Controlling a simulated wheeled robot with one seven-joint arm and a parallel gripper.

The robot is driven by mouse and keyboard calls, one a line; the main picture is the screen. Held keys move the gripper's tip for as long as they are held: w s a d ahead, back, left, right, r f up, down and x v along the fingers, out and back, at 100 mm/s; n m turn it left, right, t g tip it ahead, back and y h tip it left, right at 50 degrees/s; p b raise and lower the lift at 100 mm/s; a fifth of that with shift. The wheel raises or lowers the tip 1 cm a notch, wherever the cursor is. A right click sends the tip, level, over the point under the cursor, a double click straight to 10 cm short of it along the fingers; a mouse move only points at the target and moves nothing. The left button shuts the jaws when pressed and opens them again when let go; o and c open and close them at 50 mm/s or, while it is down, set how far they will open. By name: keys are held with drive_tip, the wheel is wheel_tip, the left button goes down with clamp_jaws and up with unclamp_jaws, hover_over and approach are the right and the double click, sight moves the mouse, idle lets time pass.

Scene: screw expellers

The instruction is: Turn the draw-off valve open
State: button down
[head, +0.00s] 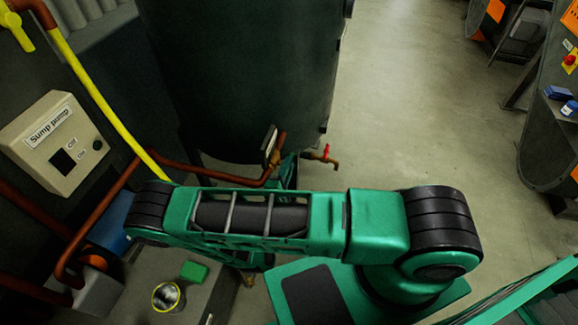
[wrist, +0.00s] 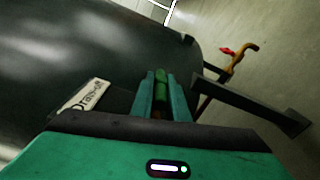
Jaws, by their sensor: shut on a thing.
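In the wrist view a green valve handle (wrist: 160,77) stands between the two teal fingers of my gripper (wrist: 161,88), which is shut on it. A white label plate (wrist: 86,95), its text starting "Dra", sits just left of the fingers. In the head view the valve's brass body (head: 276,157) shows on the copper pipe by the dark tank, below a tilted plate (head: 269,143). My gripper (head: 288,168) shows there only in part, beside that pipe. My arm hides the pipework below it, and the handle's angle is hard to tell.
A brass tap with a red handle (head: 325,155) juts out to the right of the valve. The big dark tank (head: 245,75) stands behind. A sump pump box (head: 65,143) and a yellow pipe (head: 100,100) are at the left. The floor (head: 410,100) at the right is clear.

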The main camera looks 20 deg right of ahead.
drive_tip(key=shift+s+a+f, duration=0.1)
drive_tip(key=shift+a+f, duration=0.1)
drive_tip(key=shift+f, duration=0.25)
drive_tip(key=c, duration=1.8)
unclamp_jaws()
drive_tip(key=shift+o, duration=0.3)
drive_tip(key=shift+r, duration=0.1)
drive_tip(key=shift+r+t, duration=0.1)
drive_tip(key=shift+t, duration=0.2)
